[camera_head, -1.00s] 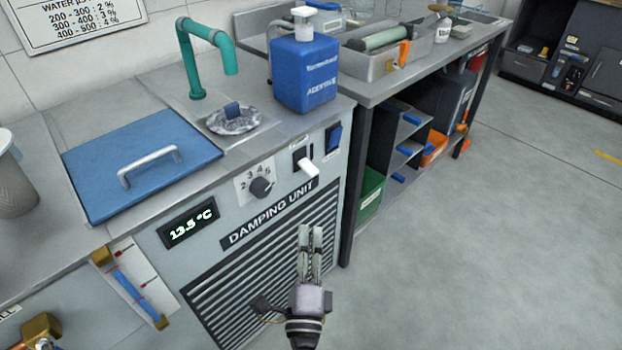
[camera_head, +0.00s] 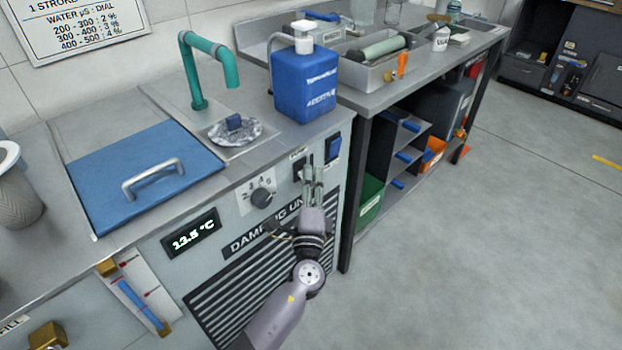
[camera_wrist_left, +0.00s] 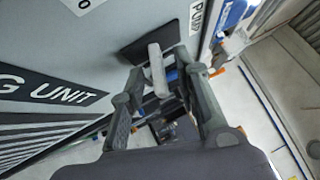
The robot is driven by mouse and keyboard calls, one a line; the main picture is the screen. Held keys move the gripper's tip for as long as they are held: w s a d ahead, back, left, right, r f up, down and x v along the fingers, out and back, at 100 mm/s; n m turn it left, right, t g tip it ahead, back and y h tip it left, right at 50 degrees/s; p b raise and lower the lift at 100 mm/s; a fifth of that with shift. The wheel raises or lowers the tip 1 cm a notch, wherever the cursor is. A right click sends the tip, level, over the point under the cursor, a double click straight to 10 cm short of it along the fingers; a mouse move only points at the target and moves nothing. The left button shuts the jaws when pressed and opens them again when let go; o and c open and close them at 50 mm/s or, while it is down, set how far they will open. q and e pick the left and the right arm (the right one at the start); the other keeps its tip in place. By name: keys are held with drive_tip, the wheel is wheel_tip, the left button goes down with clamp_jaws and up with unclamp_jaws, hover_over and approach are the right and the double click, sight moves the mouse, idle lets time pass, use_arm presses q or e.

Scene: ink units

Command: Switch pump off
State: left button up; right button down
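The pump switch is a pale lever on a black plate (camera_head: 299,170) on the front of the damping unit, left of a blue rocker switch. In the head view the lever itself is mostly hidden behind my left gripper (camera_head: 314,170). My left gripper (camera_wrist_left: 166,78) is open there, with one finger on each side of the lever. I cannot tell whether either finger touches it. My right gripper is not in view.
A dial (camera_head: 262,198) is left of the switch and the blue rocker switch (camera_head: 333,147) is right of it. A blue additive bottle (camera_head: 305,85) stands on top near the edge. A steel table (camera_head: 410,72) stands to the right. Floor in front is clear.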

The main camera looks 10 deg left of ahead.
use_arm(q)
drive_tip(key=shift+w, duration=0.25)
drive_tip(key=shift+c, duration=0.5)
clamp_jaws()
